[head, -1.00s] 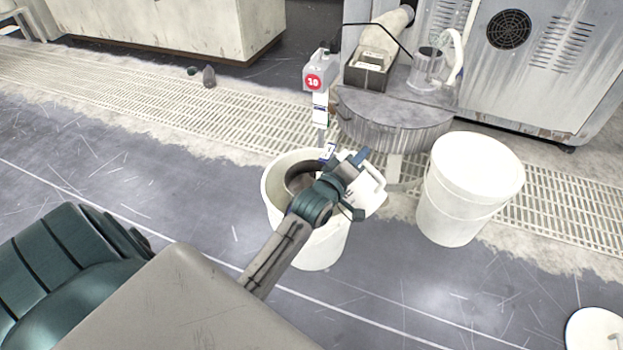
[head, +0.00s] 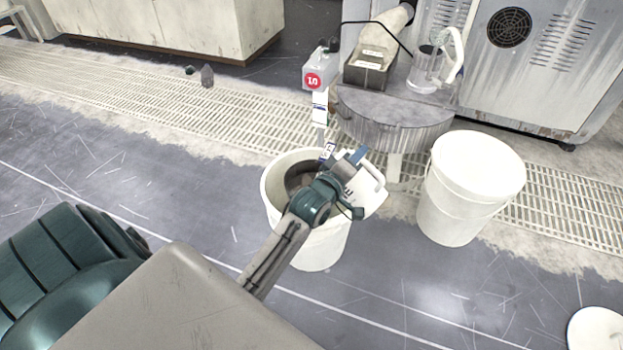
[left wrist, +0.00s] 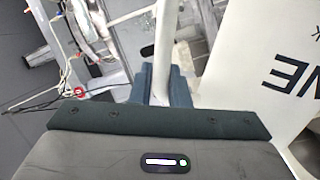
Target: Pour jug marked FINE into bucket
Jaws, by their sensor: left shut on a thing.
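The white jug (head: 369,190) is tilted over the open white bucket (head: 325,245), at its right rim. In the left wrist view the jug (left wrist: 255,60) fills the right side and shows the dark upside-down letters "NE", the rest of the word being cut off. My left gripper (head: 350,184) is shut on the jug; in the wrist view its blue fingers close around the white handle (left wrist: 166,45). A dark patch shows inside the bucket; I cannot tell whether it is contents or the jug's mouth. My right gripper is not in view.
A second white bucket (head: 475,185), closed on top, stands to the right. A white lid (head: 597,330) lies at the lower right. Behind the open bucket are a post with a red-marked box (head: 318,72) and a round grey platform (head: 395,110) bearing a clear jug (head: 427,70).

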